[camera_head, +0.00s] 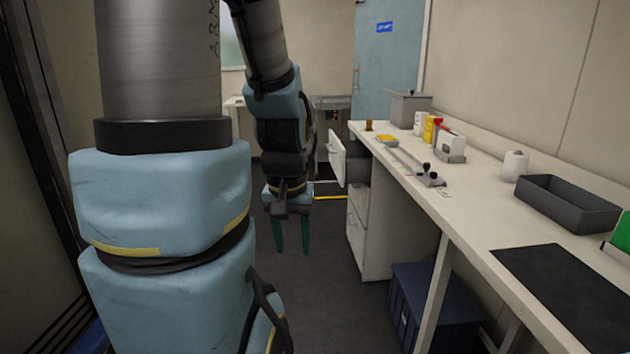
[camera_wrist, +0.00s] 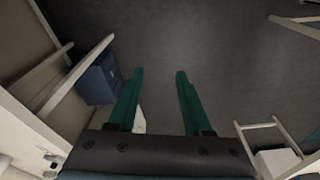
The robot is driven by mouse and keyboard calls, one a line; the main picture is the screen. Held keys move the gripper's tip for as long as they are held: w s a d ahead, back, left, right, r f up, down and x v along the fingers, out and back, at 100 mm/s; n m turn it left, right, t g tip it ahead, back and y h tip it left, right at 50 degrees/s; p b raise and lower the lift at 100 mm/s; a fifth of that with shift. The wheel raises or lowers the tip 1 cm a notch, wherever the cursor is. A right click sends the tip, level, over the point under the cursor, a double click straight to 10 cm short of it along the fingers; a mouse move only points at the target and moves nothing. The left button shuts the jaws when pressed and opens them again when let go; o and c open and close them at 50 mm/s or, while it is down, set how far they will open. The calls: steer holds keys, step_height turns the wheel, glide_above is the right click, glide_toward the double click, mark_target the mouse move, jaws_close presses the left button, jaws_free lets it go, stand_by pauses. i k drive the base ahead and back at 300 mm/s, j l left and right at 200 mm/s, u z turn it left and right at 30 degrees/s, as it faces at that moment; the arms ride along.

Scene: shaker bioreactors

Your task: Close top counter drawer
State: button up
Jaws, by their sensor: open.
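The top counter drawer (camera_head: 337,158) is pulled out from the white cabinet (camera_head: 380,225) under the far end of the counter. Its pale front stands apart from the cabinet and faces left. The drawers below it look shut. My gripper (camera_head: 291,250) hangs pointing down over the floor, left of the cabinet and lower than the open drawer, not touching it. Its two green fingers are apart and empty. They also show in the wrist view (camera_wrist: 158,75), above bare floor. The open drawer cannot be made out clearly in the wrist view.
The white counter (camera_head: 470,205) runs along the right wall, carrying a grey tray (camera_head: 568,205), a black mat (camera_head: 570,285) and small bottles. A blue box (camera_head: 435,305) stands beneath it; it also shows in the wrist view (camera_wrist: 97,80). The dark floor (camera_head: 325,300) left of the cabinet is clear.

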mark_target(350, 160)
steer(key=i+u, duration=0.25)
steer(key=i, duration=0.25)
steer(key=i+l+u, duration=0.15)
steer(key=i+u, duration=0.15)
steer(key=i, duration=0.2)
steer(key=i+l+u, duration=0.25)
steer(key=i, duration=0.25)
steer(key=i+l+u, duration=0.25)
steer(key=i, duration=0.2)
steer(key=i+l+u, duration=0.25)
steer(key=l, duration=0.35)
steer(key=i+l+u, duration=0.15)
steer(key=i+l, duration=0.15)
steer(key=i+l+u, duration=0.15)
steer(key=l, duration=0.2)
